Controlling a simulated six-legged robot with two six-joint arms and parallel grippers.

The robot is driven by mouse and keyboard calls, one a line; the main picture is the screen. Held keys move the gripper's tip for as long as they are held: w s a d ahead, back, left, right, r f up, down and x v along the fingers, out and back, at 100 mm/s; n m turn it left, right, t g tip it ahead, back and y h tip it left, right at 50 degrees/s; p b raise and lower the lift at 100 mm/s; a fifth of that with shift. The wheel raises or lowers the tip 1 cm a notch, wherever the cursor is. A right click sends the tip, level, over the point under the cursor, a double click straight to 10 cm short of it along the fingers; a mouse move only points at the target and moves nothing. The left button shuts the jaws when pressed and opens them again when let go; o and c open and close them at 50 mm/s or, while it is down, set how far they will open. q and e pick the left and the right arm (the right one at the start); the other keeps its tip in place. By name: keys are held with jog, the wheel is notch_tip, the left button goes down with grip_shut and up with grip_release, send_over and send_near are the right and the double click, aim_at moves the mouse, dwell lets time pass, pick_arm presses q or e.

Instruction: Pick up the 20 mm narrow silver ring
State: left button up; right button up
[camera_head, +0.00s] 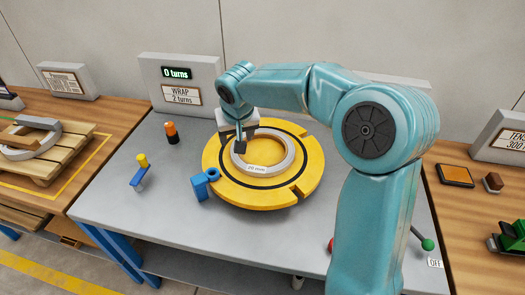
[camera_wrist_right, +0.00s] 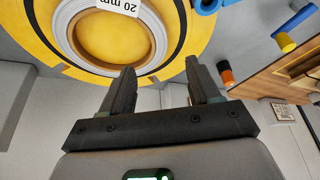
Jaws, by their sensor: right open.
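The narrow silver ring (camera_head: 290,154), labelled "20 mm", lies flat on the yellow round turntable (camera_head: 311,172) in the head view. In the right wrist view the ring (camera_wrist_right: 62,30) shows at the upper left, partly cut off by the top edge. My right gripper (camera_head: 232,141) is open and points down at the ring's left rim, hiding part of it. In the right wrist view the gripper (camera_wrist_right: 160,72) has empty space between its fingers, and the ring is outside them. Its exact height over the turntable is hard to tell. My left gripper is not in view.
A blue and yellow piece (camera_head: 140,175) and an orange-black cylinder (camera_head: 171,132) are on the grey table's left. A "WRAP 2 turns" panel (camera_head: 180,88) stands behind. My right arm covers the table's right side.

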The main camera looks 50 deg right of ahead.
aim_at(237, 157)
jog(key=x, duration=1.1)
jog(key=shift+s+a+f, duration=0.1)
jog(key=shift+s+f, duration=0.05)
jog(key=shift+s, duration=0.05)
grip_shut()
